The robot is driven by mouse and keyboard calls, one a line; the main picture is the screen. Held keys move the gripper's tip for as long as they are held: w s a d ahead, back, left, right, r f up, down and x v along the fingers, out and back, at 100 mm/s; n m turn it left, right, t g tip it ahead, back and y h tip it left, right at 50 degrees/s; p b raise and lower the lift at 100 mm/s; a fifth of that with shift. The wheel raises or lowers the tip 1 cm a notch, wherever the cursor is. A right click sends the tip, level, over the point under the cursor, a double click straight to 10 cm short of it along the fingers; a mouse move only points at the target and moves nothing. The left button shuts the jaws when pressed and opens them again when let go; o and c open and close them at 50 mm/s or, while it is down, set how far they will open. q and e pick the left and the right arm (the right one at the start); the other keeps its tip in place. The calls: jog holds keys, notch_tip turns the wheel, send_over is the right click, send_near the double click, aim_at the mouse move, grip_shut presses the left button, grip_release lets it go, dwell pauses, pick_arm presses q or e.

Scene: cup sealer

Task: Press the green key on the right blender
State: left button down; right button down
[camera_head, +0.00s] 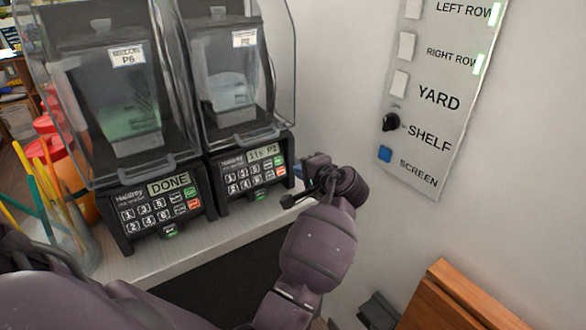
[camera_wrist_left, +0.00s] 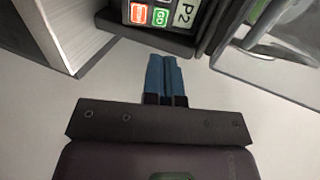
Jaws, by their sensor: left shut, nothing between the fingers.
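The right blender (camera_head: 236,170) stands against the wall end of the counter, with its lit display reading P2 at the end. Its green key (camera_head: 279,161) is at the keypad's right edge, just above a red key (camera_head: 279,171). In the left wrist view the green key (camera_wrist_left: 161,16) reads GO, beside the red key (camera_wrist_left: 138,13). My left gripper (camera_head: 299,174) is just right of this keypad. Its blue fingers (camera_wrist_left: 163,62) are shut and empty, with the tips apart from the keys. My right gripper is out of view.
The left blender (camera_head: 155,205) shows DONE. Clear covers enclose both jugs. A wall panel (camera_head: 440,90) with switches is at the right. A cup of colored straws (camera_head: 65,225) stands at the left. The counter (camera_head: 190,245) has a narrow bare front strip. A wooden piece (camera_head: 460,300) is lower right.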

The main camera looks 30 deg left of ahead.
pick_arm(q)
jog(key=shift+v, duration=1.7)
